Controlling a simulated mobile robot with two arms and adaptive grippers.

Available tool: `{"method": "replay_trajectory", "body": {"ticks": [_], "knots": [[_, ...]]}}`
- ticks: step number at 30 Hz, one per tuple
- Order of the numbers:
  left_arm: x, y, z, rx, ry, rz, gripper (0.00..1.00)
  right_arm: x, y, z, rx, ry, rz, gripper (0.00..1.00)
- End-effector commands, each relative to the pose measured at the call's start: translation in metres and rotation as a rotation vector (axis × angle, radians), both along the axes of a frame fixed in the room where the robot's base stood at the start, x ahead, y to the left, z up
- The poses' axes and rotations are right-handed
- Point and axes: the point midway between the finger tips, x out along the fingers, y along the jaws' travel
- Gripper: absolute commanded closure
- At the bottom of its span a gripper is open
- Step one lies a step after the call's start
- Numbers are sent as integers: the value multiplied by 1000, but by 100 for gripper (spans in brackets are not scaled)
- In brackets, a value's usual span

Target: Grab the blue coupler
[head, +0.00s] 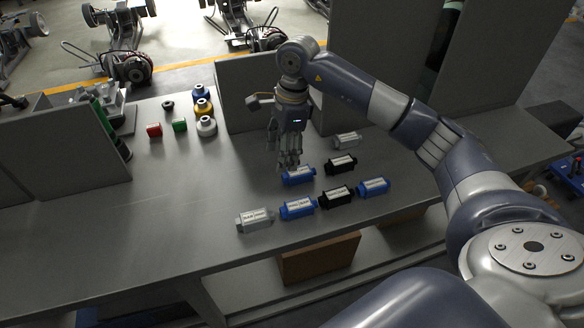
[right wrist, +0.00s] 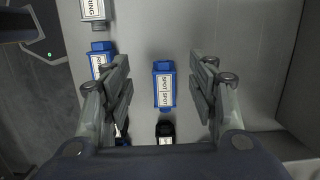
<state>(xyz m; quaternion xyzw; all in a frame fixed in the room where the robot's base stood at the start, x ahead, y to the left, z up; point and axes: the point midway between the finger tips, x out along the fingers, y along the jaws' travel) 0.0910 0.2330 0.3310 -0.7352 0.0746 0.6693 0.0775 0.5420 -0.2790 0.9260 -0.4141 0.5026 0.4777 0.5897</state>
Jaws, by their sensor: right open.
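Three blue couplers with white labels lie on the grey bench in the head view: one under my right gripper (head: 299,176), one nearer the front edge (head: 297,208) and one to the right (head: 374,187). My right gripper (head: 289,163) points down over the first one, open. In the right wrist view this blue coupler (right wrist: 164,88), labelled SPOT, lies between the spread fingers, with a gap on both sides. A second blue coupler (right wrist: 98,60) shows left of the fingers, partly hidden. My left gripper is not in view.
Close by lie black couplers (head: 341,163) (head: 336,196) and silver couplers (head: 254,220) (head: 347,140). A grey panel (head: 240,95) stands behind. The bench's left front is clear.

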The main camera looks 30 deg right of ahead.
Motion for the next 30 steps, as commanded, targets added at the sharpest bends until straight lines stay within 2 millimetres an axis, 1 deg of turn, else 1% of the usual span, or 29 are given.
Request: {"method": "replay_trajectory", "body": {"ticks": [1,3,6,8,12,15,22,27,30], "knots": [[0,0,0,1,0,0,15,-1,-17,6,-55,11,-9,47],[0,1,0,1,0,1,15,-3,-34,10,-107,28,-17,47],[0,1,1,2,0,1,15,-6,-46,9,-144,43,-23,47],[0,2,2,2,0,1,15,-6,-48,1,-151,47,-24,47],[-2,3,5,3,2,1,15,-7,-47,-22,-149,48,-24,47],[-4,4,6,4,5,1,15,-6,-46,-35,-148,46,-23,47],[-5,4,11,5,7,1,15,-8,-45,-51,-147,46,-23,47],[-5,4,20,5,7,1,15,-12,-44,-73,-147,47,-24,47],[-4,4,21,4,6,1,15,-11,-44,-87,-147,46,-23,47]]}}
